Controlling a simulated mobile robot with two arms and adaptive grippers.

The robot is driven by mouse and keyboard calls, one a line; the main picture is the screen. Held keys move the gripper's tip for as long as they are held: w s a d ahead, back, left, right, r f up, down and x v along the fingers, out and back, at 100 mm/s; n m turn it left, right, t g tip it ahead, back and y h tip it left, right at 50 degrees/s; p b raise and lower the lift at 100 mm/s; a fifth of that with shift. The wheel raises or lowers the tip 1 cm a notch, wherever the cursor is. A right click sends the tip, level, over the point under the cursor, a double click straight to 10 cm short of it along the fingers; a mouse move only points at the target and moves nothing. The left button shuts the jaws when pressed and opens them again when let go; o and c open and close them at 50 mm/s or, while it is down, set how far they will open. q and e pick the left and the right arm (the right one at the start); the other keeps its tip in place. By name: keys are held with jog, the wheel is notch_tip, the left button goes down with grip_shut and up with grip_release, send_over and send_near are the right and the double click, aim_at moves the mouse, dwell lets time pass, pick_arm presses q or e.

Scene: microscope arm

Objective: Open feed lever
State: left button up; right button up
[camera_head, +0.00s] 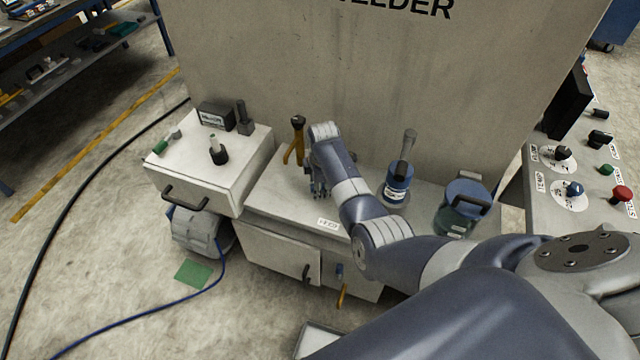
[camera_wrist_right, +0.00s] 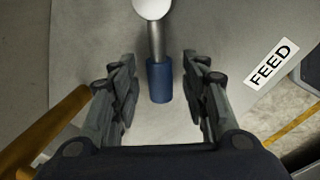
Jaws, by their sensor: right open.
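The feed lever shows in the right wrist view as a grey rod with a blue grip (camera_wrist_right: 160,80) and a pale round end at the top edge. The FEED label (camera_wrist_right: 271,63) is on the grey surface to its right; a small white label (camera_head: 328,224) also shows on the cabinet edge in the head view. My right gripper (camera_wrist_right: 160,95) is open, with one finger on each side of the blue grip and a gap on both sides. In the head view my right gripper (camera_head: 318,188) is low over the cabinet top, and my arm hides the lever. My left gripper is not in view.
A tall grey panel (camera_head: 350,70) rises behind.

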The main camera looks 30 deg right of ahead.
jog(key=shift+c, duration=0.2)
grip_shut()
